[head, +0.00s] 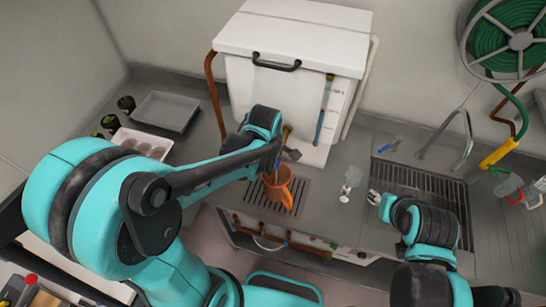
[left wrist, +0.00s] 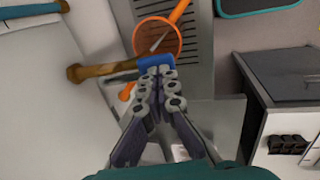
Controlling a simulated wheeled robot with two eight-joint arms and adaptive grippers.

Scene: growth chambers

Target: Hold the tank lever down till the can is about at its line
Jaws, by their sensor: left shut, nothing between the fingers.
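The white tank (head: 290,45) stands at the back of the counter. Its brass tap (left wrist: 105,70) ends at a blue lever (left wrist: 157,61) in the left wrist view. My left gripper (left wrist: 157,72) is shut and empty, its fingertips at the lever; whether they press it down I cannot tell. The orange can (head: 274,188) stands on the drain grate below the tap, partly hidden by my arm. Its rim (left wrist: 181,40) also shows in the left wrist view. Its water level and line cannot be made out. My right gripper (head: 374,198) is by the sink, its jaws too small to read.
A slatted sink (head: 420,185) with a curved faucet (head: 467,140) lies to the right. A small clear bottle (head: 349,183) stands between the can and sink. A green hose reel (head: 515,38) hangs at upper right.

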